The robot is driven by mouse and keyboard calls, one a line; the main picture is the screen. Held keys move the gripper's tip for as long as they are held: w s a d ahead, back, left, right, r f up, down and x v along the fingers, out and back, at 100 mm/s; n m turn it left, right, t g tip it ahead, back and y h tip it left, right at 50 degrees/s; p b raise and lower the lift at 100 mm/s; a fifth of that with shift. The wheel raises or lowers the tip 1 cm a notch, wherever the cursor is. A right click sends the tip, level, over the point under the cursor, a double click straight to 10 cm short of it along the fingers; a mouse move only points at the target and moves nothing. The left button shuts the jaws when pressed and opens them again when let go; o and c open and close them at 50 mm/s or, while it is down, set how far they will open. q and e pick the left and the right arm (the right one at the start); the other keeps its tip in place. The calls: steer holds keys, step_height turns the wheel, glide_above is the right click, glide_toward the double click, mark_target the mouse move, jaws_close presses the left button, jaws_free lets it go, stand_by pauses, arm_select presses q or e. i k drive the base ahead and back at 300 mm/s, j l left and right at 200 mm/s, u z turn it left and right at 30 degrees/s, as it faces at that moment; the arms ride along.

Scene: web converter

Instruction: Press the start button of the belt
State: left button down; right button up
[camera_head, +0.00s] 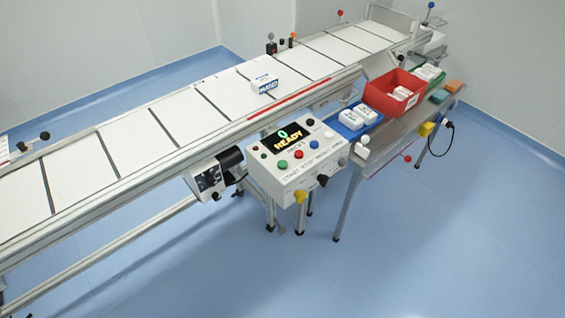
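The belt (207,96) is a long white conveyor with dark cross lines, running from the lower left to the upper right. A white control box (300,178) stands at its near side. Its display shows a green 0 and the yellow word READY (288,139). A green button (283,164) sits at the left of the button row, above lettering that seems to begin with START. To its right are a red button (298,154), a blue button (313,145) and a white button (328,134). Neither of my grippers is in view.
A white and blue box (264,83) lies on the belt. The blue floor (400,230) in front is clear.

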mark_target(281, 165)
steer(key=l+u, duration=0.1)
steer(key=u, duration=0.7)
steer(key=i+l+u, duration=0.15)
steer(key=l+u, duration=0.25)
steer(key=l, duration=0.15)
steer(key=i+l+u, duration=0.1)
steer(key=l+u, duration=0.35)
steer(key=l, duration=0.15)
steer(key=l+u, duration=0.4)
steer(key=l, duration=0.2)
steer(key=k+l, duration=0.1)
steer(key=l, duration=1)
